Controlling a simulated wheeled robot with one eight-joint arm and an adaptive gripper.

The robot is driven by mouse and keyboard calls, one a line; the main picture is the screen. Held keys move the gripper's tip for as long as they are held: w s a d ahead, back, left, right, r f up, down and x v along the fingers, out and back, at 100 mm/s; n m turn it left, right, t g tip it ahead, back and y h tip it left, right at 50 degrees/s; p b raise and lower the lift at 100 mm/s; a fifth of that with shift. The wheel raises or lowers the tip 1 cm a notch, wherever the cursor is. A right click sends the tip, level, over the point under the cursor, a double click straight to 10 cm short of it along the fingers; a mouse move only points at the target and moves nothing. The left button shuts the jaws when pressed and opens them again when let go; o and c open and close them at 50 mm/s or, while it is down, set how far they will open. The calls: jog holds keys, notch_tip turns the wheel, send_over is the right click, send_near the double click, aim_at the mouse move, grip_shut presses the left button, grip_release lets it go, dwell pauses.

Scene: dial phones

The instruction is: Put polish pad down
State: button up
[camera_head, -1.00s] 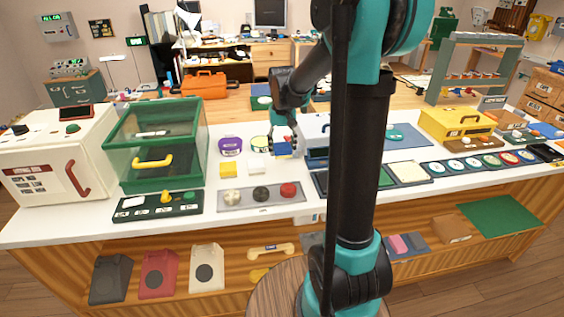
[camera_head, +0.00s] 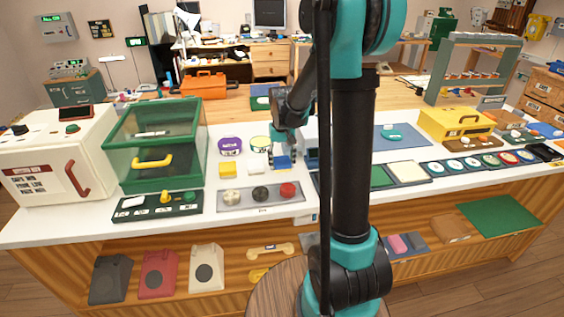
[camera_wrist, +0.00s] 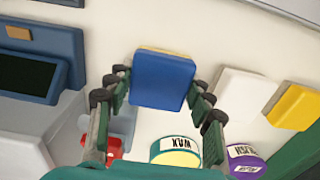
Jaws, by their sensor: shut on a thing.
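My gripper (camera_wrist: 160,84) is shut on a blue polish pad (camera_wrist: 162,72) with a yellow layer at its far edge. In the head view the pad (camera_head: 282,162) is low over the white counter, to the right of a white pad (camera_head: 255,168) and a yellow pad (camera_head: 228,168). My gripper (camera_head: 284,157) partly hides its upper side there. I cannot tell whether the pad touches the counter. The wrist view also shows the white pad (camera_wrist: 243,94) and the yellow pad (camera_wrist: 295,106) apart from it on the right.
A wax tin (camera_head: 261,145) and a purple tin (camera_head: 230,146) stand behind the pads. A grey tray (camera_head: 243,199) with several round knobs lies in front. A green glass-sided case (camera_head: 150,145) stands left. My arm hides part of the counter.

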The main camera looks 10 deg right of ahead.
aim_at(282, 160)
jog(key=o, duration=1.1)
jog(key=shift+f, duration=0.2)
notch_tip(282, 160, up, 13)
jog(key=shift+f, duration=0.15)
